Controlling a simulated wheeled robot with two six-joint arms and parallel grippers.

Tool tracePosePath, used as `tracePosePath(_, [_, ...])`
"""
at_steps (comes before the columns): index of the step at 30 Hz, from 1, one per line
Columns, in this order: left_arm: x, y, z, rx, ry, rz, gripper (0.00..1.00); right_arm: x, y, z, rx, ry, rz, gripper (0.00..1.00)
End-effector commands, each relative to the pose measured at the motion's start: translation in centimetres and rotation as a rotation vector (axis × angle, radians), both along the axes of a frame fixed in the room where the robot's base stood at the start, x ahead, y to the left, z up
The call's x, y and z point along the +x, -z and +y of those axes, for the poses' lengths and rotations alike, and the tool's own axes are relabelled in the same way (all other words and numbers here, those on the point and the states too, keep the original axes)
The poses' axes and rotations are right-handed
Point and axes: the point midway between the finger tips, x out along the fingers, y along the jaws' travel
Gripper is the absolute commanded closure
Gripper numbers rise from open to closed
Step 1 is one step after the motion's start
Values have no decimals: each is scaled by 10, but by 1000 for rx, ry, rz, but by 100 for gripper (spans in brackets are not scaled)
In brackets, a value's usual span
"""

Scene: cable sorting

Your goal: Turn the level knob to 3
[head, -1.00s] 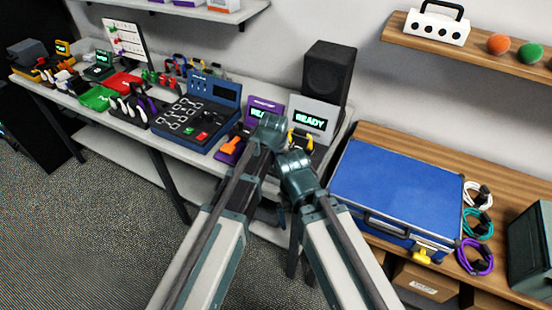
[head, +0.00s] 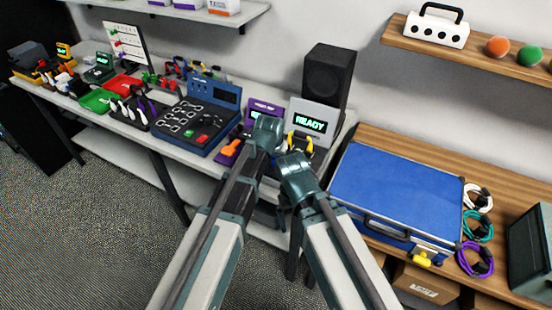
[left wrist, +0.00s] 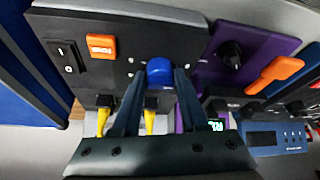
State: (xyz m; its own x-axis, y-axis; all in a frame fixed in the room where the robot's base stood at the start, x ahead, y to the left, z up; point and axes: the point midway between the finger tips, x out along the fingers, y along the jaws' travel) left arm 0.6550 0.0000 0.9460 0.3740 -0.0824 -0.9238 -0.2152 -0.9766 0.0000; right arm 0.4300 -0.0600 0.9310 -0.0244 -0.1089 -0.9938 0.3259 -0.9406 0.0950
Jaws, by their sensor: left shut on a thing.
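In the left wrist view a round blue knob (left wrist: 160,68) stands on a black panel (left wrist: 110,72). My left gripper (left wrist: 159,80) is shut on this knob, one finger on each side. The knob's pointer and any scale around it cannot be made out. In the head view the grey unit with a green READY screen (head: 312,118) stands at the right end of the bench. My left arm (head: 264,135) reaches up in front of it and hides its controls and the gripper. My right arm (head: 297,172) is bent just beside it; its fingers cannot be made out.
The panel also has a rocker switch (left wrist: 67,57) and an orange button (left wrist: 101,46). A purple unit (left wrist: 245,60) with a black knob and orange lever adjoins it. A speaker (head: 329,75) stands behind, and a blue case (head: 395,192) lies on the right-hand table.

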Motion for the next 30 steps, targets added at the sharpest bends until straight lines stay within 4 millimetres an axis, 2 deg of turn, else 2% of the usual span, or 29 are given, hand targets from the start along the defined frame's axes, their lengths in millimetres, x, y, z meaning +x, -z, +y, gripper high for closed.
tracePosePath(30, [6,0,5,-2,948,0,100,0,0,0,0,0,0,8])
